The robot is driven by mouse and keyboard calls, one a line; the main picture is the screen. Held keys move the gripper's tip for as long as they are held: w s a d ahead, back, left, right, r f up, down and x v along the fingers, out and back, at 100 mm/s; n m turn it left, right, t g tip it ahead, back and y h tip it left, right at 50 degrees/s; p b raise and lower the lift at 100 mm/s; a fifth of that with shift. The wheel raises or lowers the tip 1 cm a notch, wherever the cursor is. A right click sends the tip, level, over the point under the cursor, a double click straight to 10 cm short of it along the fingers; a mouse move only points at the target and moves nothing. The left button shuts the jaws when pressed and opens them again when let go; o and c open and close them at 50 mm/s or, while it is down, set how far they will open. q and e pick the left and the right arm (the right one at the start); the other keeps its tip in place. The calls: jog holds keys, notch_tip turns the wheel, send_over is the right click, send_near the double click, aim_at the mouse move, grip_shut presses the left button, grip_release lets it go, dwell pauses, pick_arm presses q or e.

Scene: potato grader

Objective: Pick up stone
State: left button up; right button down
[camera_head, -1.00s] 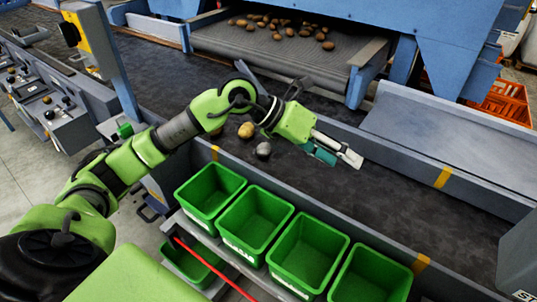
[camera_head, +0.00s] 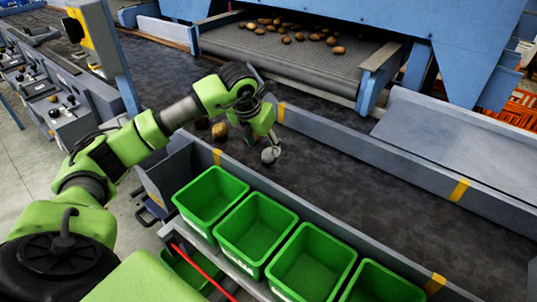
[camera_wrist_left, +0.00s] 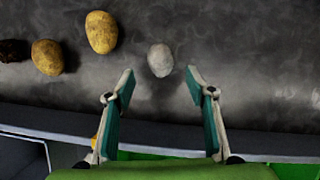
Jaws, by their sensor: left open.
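The stone is a pale grey, rounded lump (camera_wrist_left: 160,60) lying on the dark conveyor belt. In the head view the stone (camera_head: 267,156) lies just below my left gripper (camera_head: 270,143), which points down at the belt and partly hides it. In the left wrist view my left gripper (camera_wrist_left: 160,85) is open and empty, its two teal-padded fingers spread. The stone is just beyond the fingertips, roughly centred between them and not held. My right gripper is not in view.
Two yellow-brown potatoes, one large (camera_wrist_left: 101,32) and one smaller (camera_wrist_left: 47,57), lie left of the stone, with a dark lump (camera_wrist_left: 14,51) farther left. Green bins (camera_head: 255,222) line the belt's near side wall (camera_head: 330,215). The belt to the right is clear.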

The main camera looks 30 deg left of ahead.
aim_at(267, 152)
pick_arm(q)
jog(key=shift+p+x, duration=0.65)
jog(key=shift+x, duration=2.1)
jog(key=shift+w+r, duration=0.1)
jog(key=c, duration=1.2)
